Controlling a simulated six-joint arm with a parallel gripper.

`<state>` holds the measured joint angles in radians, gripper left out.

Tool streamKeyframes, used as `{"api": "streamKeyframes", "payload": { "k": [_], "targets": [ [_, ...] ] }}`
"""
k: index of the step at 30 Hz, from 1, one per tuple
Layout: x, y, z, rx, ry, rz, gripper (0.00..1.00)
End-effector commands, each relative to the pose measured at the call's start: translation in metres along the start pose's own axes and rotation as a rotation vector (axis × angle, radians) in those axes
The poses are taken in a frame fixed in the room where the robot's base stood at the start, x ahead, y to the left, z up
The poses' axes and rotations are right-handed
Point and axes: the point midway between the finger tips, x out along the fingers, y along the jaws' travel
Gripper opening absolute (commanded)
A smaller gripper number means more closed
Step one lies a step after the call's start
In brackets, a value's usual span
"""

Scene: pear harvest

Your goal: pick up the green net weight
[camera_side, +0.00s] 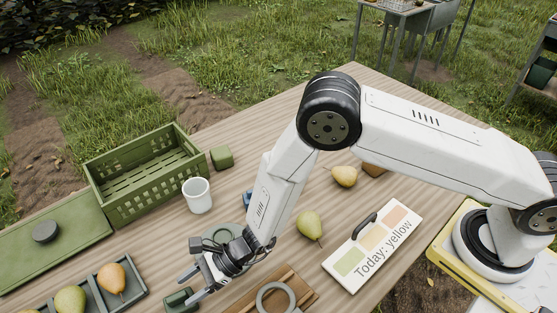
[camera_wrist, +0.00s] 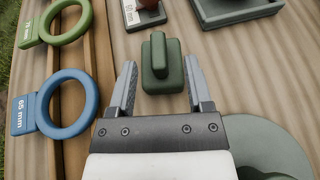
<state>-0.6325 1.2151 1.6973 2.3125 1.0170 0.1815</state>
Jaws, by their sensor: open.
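The green net weight, a dark green block with a raised grip on top, (camera_wrist: 161,78) lies between the fingers of my gripper (camera_wrist: 160,70) in the wrist view, with a visible gap on each side. In the side view the green weight (camera_side: 180,299) is near the bottom edge, just beyond the fingertips of my gripper (camera_side: 190,287). My gripper is open and empty. How far the fingertips are above the table is hard to tell.
A blue ring gauge (camera_wrist: 70,128) and a green one (camera_wrist: 78,30) lie left in the wrist view. A green crate (camera_side: 150,190), white cup (camera_side: 198,196), pear tray (camera_side: 139,290), loose pear (camera_side: 310,224) and "Today: yellow" board (camera_side: 350,262) stand around the wooden table.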

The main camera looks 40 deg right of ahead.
Motion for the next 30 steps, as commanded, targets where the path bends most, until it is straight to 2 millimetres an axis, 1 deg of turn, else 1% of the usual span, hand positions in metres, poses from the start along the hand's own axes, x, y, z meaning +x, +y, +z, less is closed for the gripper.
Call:
{"api": "streamKeyframes", "payload": {
  "k": [1,6,12,29,30],
  "targets": [
    [0.006,0.002,0.0,-0.001,0.001,0.003,0.65],
    [0.024,0.002,0.001,-0.001,0.001,0.003,0.65],
    [0.036,0.001,0.001,0.001,0.001,0.001,0.65],
    [0.038,0.002,0.001,0.001,0.001,0.001,0.65],
    [0.038,0.002,0.001,0.001,0.001,0.001,0.55]
  ]
}}
